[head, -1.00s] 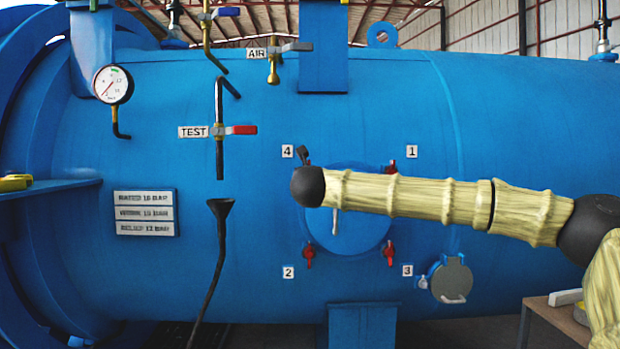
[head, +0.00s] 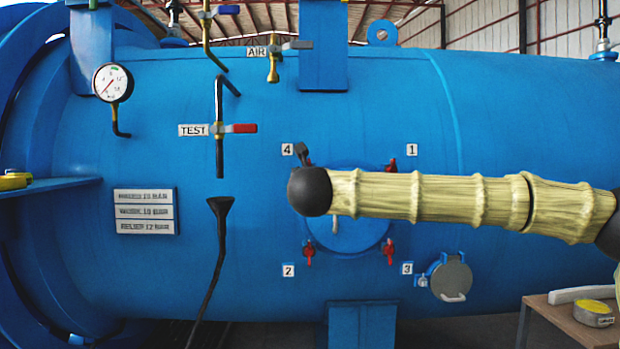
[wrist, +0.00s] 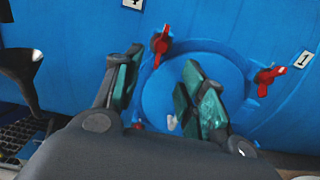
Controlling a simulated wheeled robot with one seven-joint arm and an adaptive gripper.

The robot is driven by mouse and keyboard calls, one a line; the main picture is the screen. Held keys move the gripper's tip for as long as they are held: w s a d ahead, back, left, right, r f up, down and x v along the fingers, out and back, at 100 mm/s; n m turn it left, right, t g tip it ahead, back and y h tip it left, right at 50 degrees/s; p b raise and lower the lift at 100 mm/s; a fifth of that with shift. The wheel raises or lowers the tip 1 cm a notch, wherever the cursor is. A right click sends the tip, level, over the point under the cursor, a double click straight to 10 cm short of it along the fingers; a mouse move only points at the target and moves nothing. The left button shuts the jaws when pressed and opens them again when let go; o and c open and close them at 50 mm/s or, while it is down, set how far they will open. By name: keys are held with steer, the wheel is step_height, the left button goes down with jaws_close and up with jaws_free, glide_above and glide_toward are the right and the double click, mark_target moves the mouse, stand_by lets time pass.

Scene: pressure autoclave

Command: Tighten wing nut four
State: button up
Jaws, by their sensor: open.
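Wing nut four is the red wing nut (wrist: 160,42) beside the label 4 (wrist: 132,3) in the wrist view, on the rim of the round blue cover (wrist: 190,90). In the head view my arm hides most of it near the label 4 (head: 287,149). My gripper (wrist: 157,64) is open, with nothing between its green-padded fingers. The nut shows beyond the fingertips, between them and nearer the left one. I cannot tell the remaining distance. In the head view a dark part of my gripper (head: 303,155) shows above my black wrist joint.
Other red wing nuts sit near label 1 (head: 411,150), label 2 (head: 288,270) and label 3 (head: 407,268). A white handle (head: 336,224) is on the cover. A black funnel (head: 220,206) and pipe stand left. A table (head: 570,320) is at lower right.

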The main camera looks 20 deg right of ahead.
steer(key=shift+v, duration=0.95)
steer(key=shift+f, duration=0.1)
